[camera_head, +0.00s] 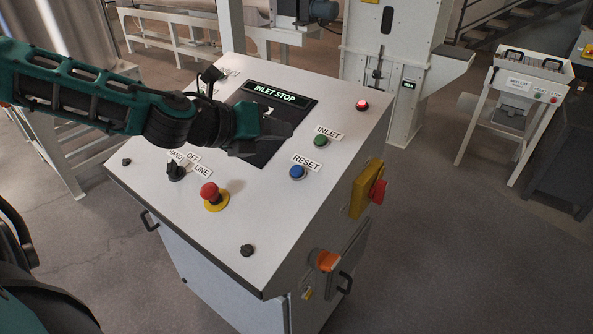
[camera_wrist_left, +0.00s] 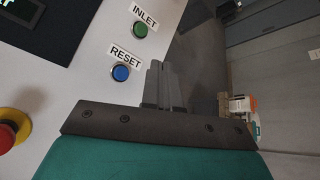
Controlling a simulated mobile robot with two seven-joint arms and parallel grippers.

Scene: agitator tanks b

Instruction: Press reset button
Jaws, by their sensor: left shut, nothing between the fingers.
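The blue reset button (camera_head: 297,172) sits on the sloped top of the grey control cabinet (camera_head: 265,225), under a white RESET label (camera_head: 306,162). In the left wrist view the blue button (camera_wrist_left: 121,73) shows just left of my fingertips. My left gripper (camera_head: 290,130) is shut and empty. It hangs over the panel near the dark display, up and left of the blue button in the head view, apart from it. In the left wrist view its closed fingers (camera_wrist_left: 160,78) point toward the panel's right edge. My right gripper is not in view.
A green INLET button (camera_head: 320,141) and a lit red lamp (camera_head: 362,105) are nearby. A red emergency stop (camera_head: 209,191) and a black selector switch (camera_head: 176,172) sit nearer the front. A yellow-and-red switch (camera_head: 368,190) juts from the cabinet's side.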

